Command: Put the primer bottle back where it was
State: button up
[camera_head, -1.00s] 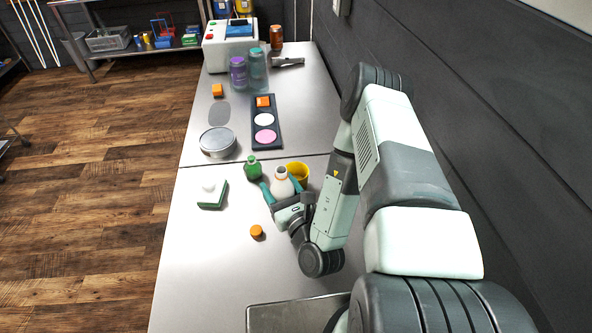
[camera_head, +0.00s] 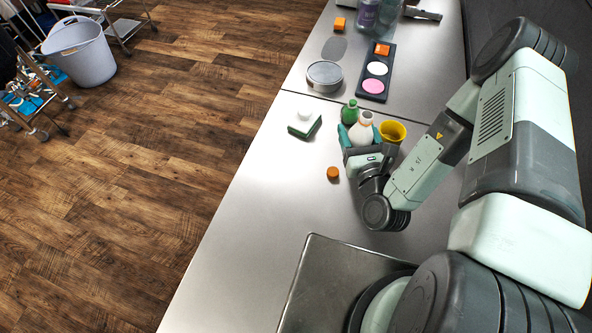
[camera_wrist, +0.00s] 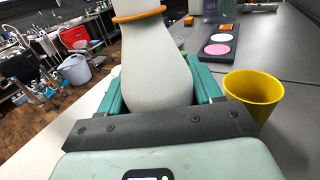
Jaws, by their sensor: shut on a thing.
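A cream-white bottle (camera_head: 361,131) with a round body, narrower neck and orange ring stands upright on the steel table in the head view. It fills the middle of the wrist view (camera_wrist: 155,65), its top cut off there. No label on it is readable. My gripper (camera_head: 361,140) is shut on this bottle, with a teal finger on each side of its body. In the wrist view the fingers (camera_wrist: 158,88) flank its lower part, and its base is hidden behind the gripper.
A green bottle (camera_head: 350,112) stands close on the left and a yellow cup (camera_head: 392,132) close on the right. An orange cap-like piece (camera_head: 333,173), a green-and-white block (camera_head: 305,125), a round tin (camera_head: 324,75) and a dark tray (camera_head: 377,70) lie around. The table's front left is clear.

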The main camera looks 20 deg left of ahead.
jog(key=s+a+r+n+g+y, duration=0.4)
jog(key=s+a+n+g+y, duration=0.1)
jog(key=a, duration=0.2)
jog(key=s+a+r+n+g+y, duration=0.35)
jog(key=s+a+g, duration=0.2)
jog(key=a, duration=0.25)
jog(key=shift+n+g+y, duration=0.25)
jog(key=shift+n+g, duration=0.1)
jog(key=shift+n, duration=0.1)
jog(key=shift+w+f, duration=0.2)
jog(key=shift+f, duration=2.35)
jog(key=shift+w+f, duration=0.15)
jog(key=shift+f, duration=2.35)
jog(key=shift+f, duration=0.15)
jog(key=o, duration=1.2)
